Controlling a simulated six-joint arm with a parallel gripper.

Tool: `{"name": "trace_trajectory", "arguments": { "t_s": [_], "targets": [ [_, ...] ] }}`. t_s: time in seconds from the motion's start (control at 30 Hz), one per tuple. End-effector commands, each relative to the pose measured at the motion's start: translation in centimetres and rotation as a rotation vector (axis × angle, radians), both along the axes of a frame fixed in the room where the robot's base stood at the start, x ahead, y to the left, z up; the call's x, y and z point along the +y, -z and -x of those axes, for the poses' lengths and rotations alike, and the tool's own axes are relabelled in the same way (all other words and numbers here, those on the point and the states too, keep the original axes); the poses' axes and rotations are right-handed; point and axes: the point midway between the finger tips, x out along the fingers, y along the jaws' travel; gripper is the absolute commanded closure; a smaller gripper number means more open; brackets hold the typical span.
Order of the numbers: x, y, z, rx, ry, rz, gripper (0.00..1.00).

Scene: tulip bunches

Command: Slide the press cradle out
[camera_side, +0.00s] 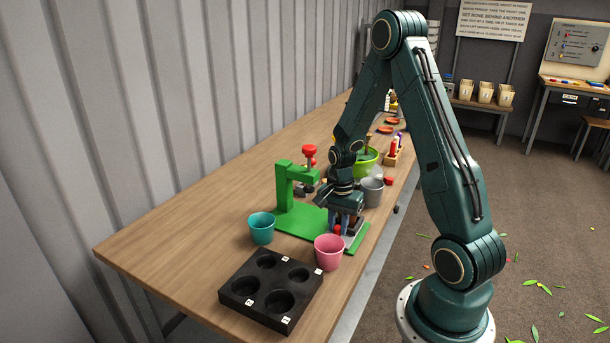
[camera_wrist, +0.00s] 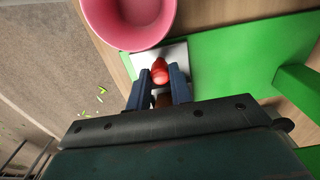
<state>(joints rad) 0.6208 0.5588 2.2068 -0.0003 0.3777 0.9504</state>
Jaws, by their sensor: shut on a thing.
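The green press (camera_side: 285,188) stands on the bench, with its flat green base (camera_side: 290,222) reaching toward the front edge. The base also shows in the wrist view (camera_wrist: 225,60). The press cradle (camera_wrist: 176,52) is a pale grey plate at the base's outer end, partly hidden under my gripper. Its red knob (camera_wrist: 160,70) sits between my fingertips; the knob also shows small in the side view (camera_side: 337,230). My gripper (camera_wrist: 160,77) points down and is shut on the knob, one blue finger on each side.
A pink cup (camera_side: 329,252) stands close beside the cradle. A teal cup (camera_side: 262,228) is left of the base, and a grey cup (camera_side: 372,191) is behind my gripper. A black tray with round holes (camera_side: 270,288) lies in front. A green bowl (camera_side: 364,163) stands farther back.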

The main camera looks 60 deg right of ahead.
Motion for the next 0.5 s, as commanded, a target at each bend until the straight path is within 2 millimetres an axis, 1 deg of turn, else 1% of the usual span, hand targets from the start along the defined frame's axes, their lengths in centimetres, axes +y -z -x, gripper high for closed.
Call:
{"name": "trace_trajectory", "arguments": {
  "t_s": [0.27, 0.3, 0.37, 0.4, 0.5],
  "targets": [
    [-0.14, -0.10, -0.06, -0.004, 0.001, 0.006, 1.00],
    [-0.15, -0.10, -0.07, -0.004, 0.001, 0.006, 0.71],
    [-0.13, -0.09, -0.08, -0.004, 0.001, 0.005, 0.59],
    [-0.11, -0.08, -0.07, -0.003, 0.001, 0.005, 0.57],
    [-0.07, -0.06, -0.06, -0.003, 0.000, 0.003, 0.57]
  ]
}}
